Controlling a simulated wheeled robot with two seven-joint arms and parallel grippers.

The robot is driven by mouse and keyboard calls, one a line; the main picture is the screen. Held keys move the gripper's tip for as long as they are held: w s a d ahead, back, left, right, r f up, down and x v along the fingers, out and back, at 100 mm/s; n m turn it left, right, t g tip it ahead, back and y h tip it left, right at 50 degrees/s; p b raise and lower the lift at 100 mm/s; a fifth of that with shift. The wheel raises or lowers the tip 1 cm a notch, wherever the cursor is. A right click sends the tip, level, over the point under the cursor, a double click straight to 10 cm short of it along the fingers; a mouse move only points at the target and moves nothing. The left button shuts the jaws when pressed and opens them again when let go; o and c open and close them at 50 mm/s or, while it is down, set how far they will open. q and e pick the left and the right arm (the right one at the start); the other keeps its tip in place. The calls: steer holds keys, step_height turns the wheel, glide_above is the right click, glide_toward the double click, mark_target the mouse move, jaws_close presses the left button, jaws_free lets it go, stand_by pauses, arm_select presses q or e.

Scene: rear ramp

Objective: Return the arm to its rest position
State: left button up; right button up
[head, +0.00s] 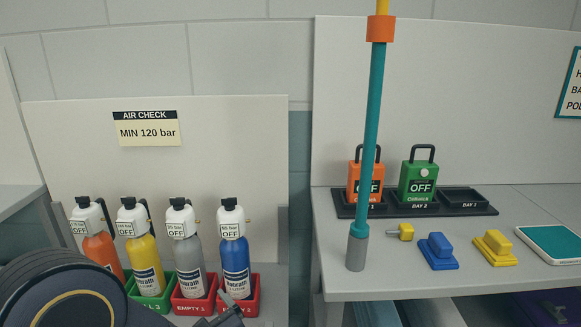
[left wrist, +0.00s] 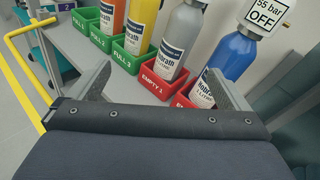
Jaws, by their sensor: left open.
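My left gripper (head: 222,308) is at the bottom of the head view, in front of the red holders, with my dark round arm part to its left. In the left wrist view its two grey fingers (left wrist: 158,85) are spread wide and hold nothing. Beyond them stand an orange cylinder (head: 102,252), a yellow cylinder (head: 146,262), a grey cylinder (head: 187,262) and a blue cylinder (head: 234,266), all upright. The yellow one is in a green holder and the grey and blue ones are in red holders. The blue cylinder's tag reads 55 bar, OFF. My right gripper is out of view.
A teal pole (head: 371,140) stands at the right bench's (head: 333,250) left front edge. Behind it, orange (head: 353,184) and green (head: 419,180) units sit in a black dock (head: 482,208). Yellow and blue blocks (head: 438,252) lie in front. A gap separates the benches.

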arm_select(q)
steer(key=s+a+f+n+g, duration=0.2)
steer(key=s+a+n+g, duration=0.6)
steer(key=s+a+n, duration=0.25)
steer(key=s+d+f+n+g+h, duration=0.2)
steer(key=s+d+n+g+h, duration=0.1)
steer(key=s+n+h, duration=0.65)
steer(key=s+d+r+n+t+h, duration=0.2)
steer(key=d+r+n+t+h, duration=0.3)
steer(key=n, duration=0.3)
step_height(320, 180, up, 20)
steer(key=g+y+p, duration=0.1)
steer(key=p, duration=1.8)
steer(key=shift+d+f, duration=0.15)
steer(key=shift+f, duration=0.05)
